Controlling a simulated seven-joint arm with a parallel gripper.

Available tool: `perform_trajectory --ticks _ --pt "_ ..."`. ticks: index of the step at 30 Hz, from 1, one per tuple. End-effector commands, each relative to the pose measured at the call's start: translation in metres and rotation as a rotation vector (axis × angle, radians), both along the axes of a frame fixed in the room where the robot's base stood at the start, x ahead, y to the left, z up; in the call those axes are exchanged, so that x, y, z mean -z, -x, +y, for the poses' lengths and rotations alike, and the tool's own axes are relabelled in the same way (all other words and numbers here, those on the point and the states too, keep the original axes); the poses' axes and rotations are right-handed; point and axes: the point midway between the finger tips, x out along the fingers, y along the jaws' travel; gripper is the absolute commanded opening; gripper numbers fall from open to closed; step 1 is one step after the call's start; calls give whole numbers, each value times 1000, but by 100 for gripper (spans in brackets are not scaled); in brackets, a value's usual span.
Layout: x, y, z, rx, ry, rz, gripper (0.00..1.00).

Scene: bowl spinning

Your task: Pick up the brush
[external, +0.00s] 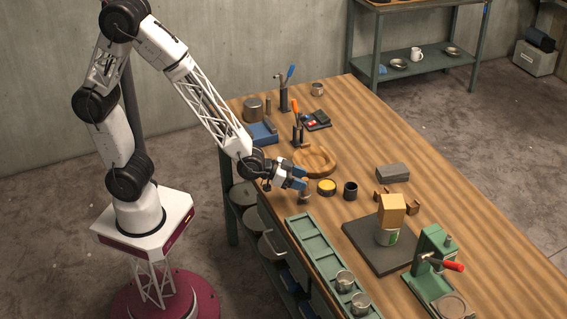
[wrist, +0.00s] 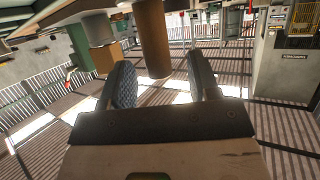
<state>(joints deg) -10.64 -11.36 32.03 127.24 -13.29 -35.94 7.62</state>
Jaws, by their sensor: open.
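My gripper (external: 302,178) is at the table's near left edge in the external view. Its two blue fingers are apart, with nothing held between them. A small upright object with a tan top and greyish body (external: 304,193), possibly the brush, stands just below and beside the fingertips, partly hidden by them. In the wrist view, a brown cylinder (wrist: 152,35) shows between and beyond the dark ribbed fingers of my gripper (wrist: 158,72). I cannot tell whether they touch it. No bristles can be made out.
A yellow-topped tin (external: 327,187) and a dark cup (external: 350,191) stand close to the right. A round wooden bowl (external: 315,160) lies behind. A long green tray (external: 325,260) is in front. A green press (external: 433,265) stands far right. The back right tabletop is clear.

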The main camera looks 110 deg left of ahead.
Motion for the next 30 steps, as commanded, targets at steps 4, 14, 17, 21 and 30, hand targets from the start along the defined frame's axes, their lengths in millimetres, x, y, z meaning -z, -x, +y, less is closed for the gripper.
perform_trajectory --ticks 4,14,17,21,30 --pt "5 -12 4 -1 0 0 56" --pt "13 -30 10 -1 1 1 56" --pt "14 -32 10 0 1 1 56" --pt "14 -32 10 0 1 1 56" --pt "14 -32 10 0 0 0 56"
